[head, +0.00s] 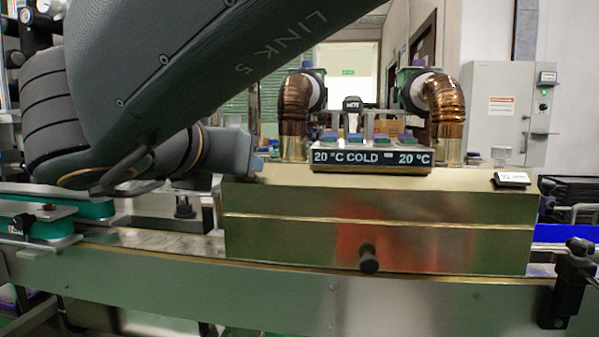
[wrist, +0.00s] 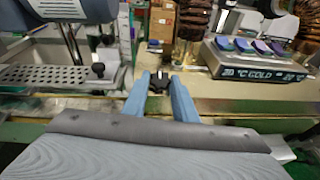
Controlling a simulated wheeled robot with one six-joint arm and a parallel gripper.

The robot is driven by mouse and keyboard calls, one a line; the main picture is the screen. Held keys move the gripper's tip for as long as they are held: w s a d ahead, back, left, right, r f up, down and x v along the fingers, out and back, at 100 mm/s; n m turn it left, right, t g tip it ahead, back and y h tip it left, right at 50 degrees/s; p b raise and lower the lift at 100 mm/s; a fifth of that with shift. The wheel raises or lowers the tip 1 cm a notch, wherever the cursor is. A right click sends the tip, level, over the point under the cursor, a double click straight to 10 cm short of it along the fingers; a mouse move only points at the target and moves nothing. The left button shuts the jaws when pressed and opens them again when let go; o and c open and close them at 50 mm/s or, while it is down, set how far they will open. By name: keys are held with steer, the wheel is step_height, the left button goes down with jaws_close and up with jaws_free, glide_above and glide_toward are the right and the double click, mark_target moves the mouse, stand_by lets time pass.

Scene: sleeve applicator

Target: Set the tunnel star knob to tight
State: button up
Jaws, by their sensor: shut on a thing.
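The black star knob (wrist: 158,81) shows in the wrist view between the two blue fingers of my gripper (wrist: 159,88). My gripper is shut on it, one finger on each side. In the head view my gripper (head: 250,160) is at the upper left end of the brass-coloured tunnel (head: 380,207), and the knob is hidden there behind the gripper. I cannot read the knob's setting.
A display (head: 371,160) on top reads 20 °C COLD, between two copper pipes (head: 295,105). A perforated metal plate (wrist: 50,77) lies left in the wrist view. A grey cabinet (head: 497,110) stands behind right.

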steer(key=shift+a+m+h+b, duration=0.1)
steer(key=shift+m+h+b, duration=0.35)
steer(key=shift+m, duration=0.35)
steer(key=shift+r+m+h, duration=0.15)
steer(key=shift+m+h, duration=0.1)
steer(key=shift+m, duration=0.05)
steer(key=o, duration=1)
steer(key=shift+o, duration=0.2)
steer(key=v, duration=0.7)
steer(key=shift+s+p, duration=0.3)
steer(key=shift+p, duration=0.1)
steer(key=shift+a+r, duration=0.1)
steer(key=shift+r, duration=0.05)
